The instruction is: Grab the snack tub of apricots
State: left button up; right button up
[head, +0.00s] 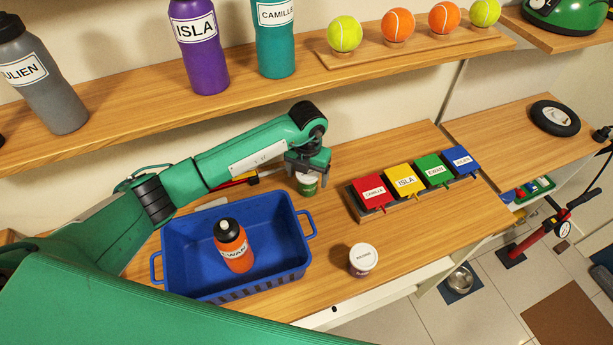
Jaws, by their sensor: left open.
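A small tub with a white lid and a green side (308,184) stands on the wooden counter behind the blue crate. Its lid lettering is too small to read. My left gripper (308,168) is right at this tub, pointing down over its lid, with its jaws open; whether the fingers touch the tub I cannot tell. A second small tub with a white lid (363,258) stands near the counter's front edge, right of the crate; its lid text is tiny, perhaps "raisins". My right gripper is not in view.
A blue crate (178,280) holds an orange bottle (232,246) marked "EWAN". Four-coloured name boxes (405,185) stand right of the gripper. A shelf (255,84) above carries bottles and balls. The counter between the second tub and the boxes is clear.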

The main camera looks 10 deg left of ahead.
pick_arm(q)
jog(key=shift+f, duration=1.05)
jog(key=c, duration=1.1)
jog(key=shift+o, duration=0.2)
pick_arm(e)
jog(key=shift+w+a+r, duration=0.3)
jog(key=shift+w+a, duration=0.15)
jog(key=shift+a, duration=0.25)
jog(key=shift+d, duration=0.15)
